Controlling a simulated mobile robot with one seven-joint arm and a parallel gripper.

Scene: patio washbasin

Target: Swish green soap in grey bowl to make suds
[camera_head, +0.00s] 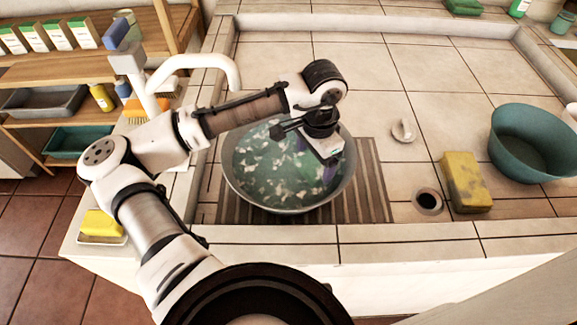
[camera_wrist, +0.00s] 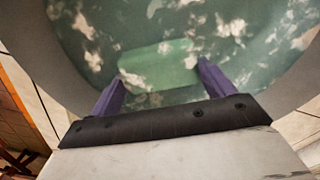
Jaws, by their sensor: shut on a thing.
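The grey bowl (camera_head: 290,209) stands on a slatted wooden rack beneath my gripper (camera_head: 329,172). It holds greenish water with white patches of suds on the surface. In the wrist view the grey bowl's wall (camera_wrist: 35,62) curves around the water. The green soap (camera_wrist: 160,66) is a pale green block, seen between the two purple fingers of my gripper. My gripper is shut on it, inside the bowl on its right side, at the water. In the head view the soap is hidden by my gripper and the water.
The slatted rack (camera_head: 372,185) lies on the tiled basin. A white tap (camera_head: 205,63) arches behind the bowl on the left. To the right are a drain hole (camera_head: 428,201), a white plug (camera_head: 403,130), a yellow sponge (camera_head: 466,183) and a teal bowl (camera_head: 535,143).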

